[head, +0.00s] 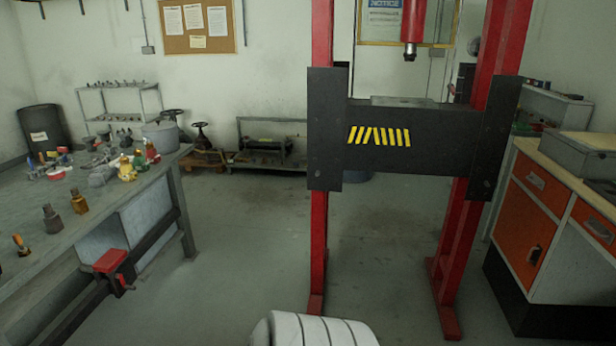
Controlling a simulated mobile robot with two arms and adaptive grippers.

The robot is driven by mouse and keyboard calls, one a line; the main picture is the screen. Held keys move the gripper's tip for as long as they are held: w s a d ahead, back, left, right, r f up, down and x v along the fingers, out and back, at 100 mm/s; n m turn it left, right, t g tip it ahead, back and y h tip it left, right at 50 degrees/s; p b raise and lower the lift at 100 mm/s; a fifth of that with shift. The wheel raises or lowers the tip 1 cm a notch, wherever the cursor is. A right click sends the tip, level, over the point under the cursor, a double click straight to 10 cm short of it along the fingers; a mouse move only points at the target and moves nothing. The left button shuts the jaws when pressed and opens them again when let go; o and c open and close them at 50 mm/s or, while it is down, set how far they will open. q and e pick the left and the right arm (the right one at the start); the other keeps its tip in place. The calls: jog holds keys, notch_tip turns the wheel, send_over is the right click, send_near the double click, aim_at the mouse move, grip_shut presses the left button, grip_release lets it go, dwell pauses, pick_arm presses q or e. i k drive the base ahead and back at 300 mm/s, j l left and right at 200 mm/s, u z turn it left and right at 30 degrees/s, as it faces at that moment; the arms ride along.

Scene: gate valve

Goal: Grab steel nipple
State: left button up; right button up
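A small dark grey metal fitting (52,219), which looks like the steel nipple, stands upright on the workbench (110,192) at the left. A brass-coloured fitting (79,202) of similar shape stands just to its right and farther back. At this size I cannot read their threads or be sure of the grey one's identity. Neither of my grippers is in view.
Several valves and fittings (127,168) crowd the bench's far end. A red-and-black press (410,135) stands right of centre. The floor between is clear.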

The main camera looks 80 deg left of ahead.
aim_at(53, 221)
jog(key=u, duration=4.3)
